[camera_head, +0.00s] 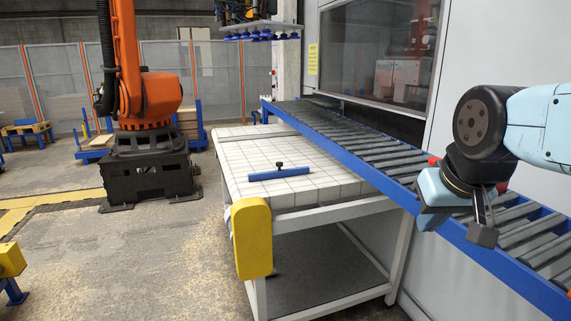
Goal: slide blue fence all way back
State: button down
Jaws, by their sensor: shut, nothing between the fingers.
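The blue fence (279,173) is a short blue bar with a small dark knob on top. It lies across the white gridded table top (325,187), near the middle of its width and toward the near part. My gripper (483,232) is at the right, above the roller conveyor, pointing down. Its dark fingers are shut with nothing between them. It is well to the right of the fence and apart from it.
A roller conveyor (360,149) with a blue side rail runs along the table's right side. A yellow box (251,238) is at the table's near left corner. A large orange robot arm (150,95) stands at the left. Suction cups (262,35) hang above the table's far end.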

aim_at(252, 177)
jog(key=z, duration=0.2)
jog(key=i, duration=1.15)
jog(key=u, duration=0.85)
